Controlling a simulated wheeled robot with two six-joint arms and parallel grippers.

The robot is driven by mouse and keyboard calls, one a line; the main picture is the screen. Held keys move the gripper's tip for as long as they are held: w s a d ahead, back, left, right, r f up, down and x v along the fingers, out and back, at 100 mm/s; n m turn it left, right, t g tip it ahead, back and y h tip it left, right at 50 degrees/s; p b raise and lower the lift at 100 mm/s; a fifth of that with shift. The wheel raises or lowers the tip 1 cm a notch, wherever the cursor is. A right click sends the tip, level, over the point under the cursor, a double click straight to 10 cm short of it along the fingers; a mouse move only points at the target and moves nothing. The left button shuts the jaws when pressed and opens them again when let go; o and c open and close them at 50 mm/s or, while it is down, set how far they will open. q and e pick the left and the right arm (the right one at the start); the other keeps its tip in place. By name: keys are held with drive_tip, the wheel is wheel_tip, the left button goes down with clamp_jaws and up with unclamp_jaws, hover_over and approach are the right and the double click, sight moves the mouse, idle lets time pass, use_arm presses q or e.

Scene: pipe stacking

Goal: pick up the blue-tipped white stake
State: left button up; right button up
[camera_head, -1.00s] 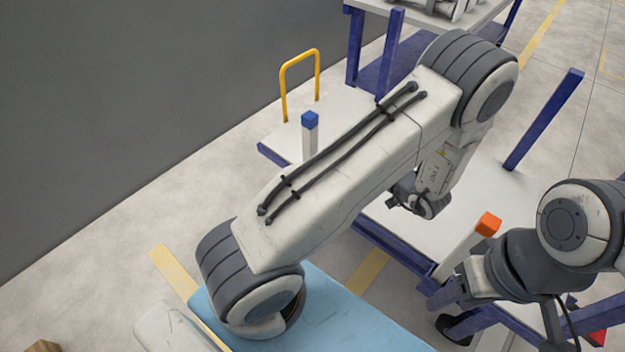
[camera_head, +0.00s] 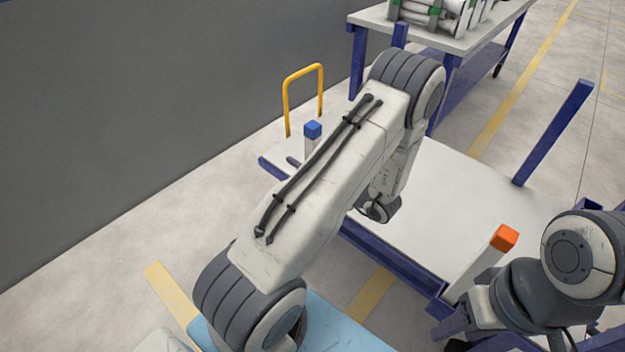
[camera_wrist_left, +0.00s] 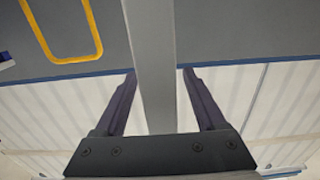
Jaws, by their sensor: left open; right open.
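The white stake with a blue tip (camera_head: 312,131) stands upright at the far left corner of the white cart (camera_head: 455,190). My left arm covers its lower part in the head view. My left gripper is hidden behind that arm there. In the left wrist view my left gripper (camera_wrist_left: 158,74) is open, and a pale grey-white post (camera_wrist_left: 152,40) runs between its fingers; its tip is out of that view. My right gripper (camera_head: 462,322) is open, low beside the orange-tipped white stake (camera_head: 504,238), and partly hidden by its own wrist.
A yellow hoop rail (camera_head: 303,70) stands behind the blue-tipped stake. Blue posts (camera_head: 553,132) rise from the cart's edges. A table with several pipes (camera_head: 440,20) stands at the back. A dark wall is at left.

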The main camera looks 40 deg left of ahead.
use_arm(q)
drive_tip(key=shift+a, duration=0.35)
clamp_jaws()
drive_tip(key=shift+r, duration=0.15)
wheel_tip(320, 180, up, 20)
drive_tip(key=p, duration=1.3)
